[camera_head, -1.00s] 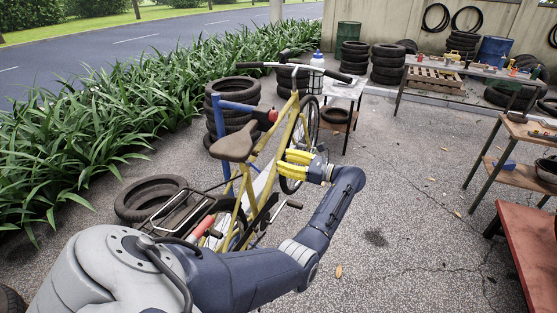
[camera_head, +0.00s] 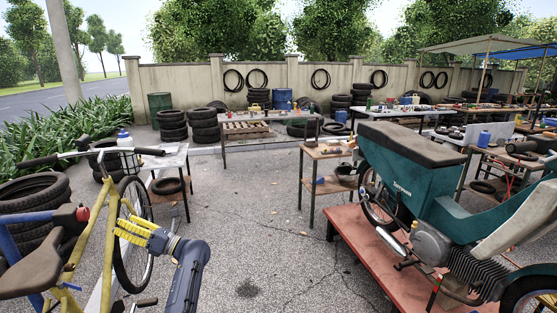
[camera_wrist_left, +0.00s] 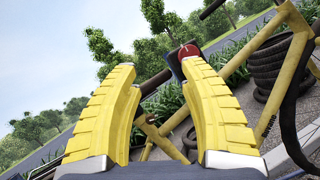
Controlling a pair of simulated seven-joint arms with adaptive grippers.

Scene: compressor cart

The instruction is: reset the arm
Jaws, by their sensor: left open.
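My left gripper (camera_head: 130,232) has yellow ribbed fingers and shows at the lower left of the head view, beside the yellow bicycle (camera_head: 92,245). In the left wrist view its two fingers (camera_wrist_left: 160,85) stand apart, with nothing held between them. Behind them the bicycle's yellow frame (camera_wrist_left: 262,48) and a red and blue part (camera_wrist_left: 187,55) on it show tilted. My left forearm comes up from the bottom of the head view. My right gripper is not in view.
A teal motorcycle (camera_head: 415,175) stands on a red platform (camera_head: 352,232) at the right. A small wooden table (camera_head: 322,186) and a long workbench (camera_head: 280,136) stand farther back. Tyre stacks (camera_head: 205,125) line the wall (camera_head: 200,82). The paved floor between bicycle and platform is mostly clear.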

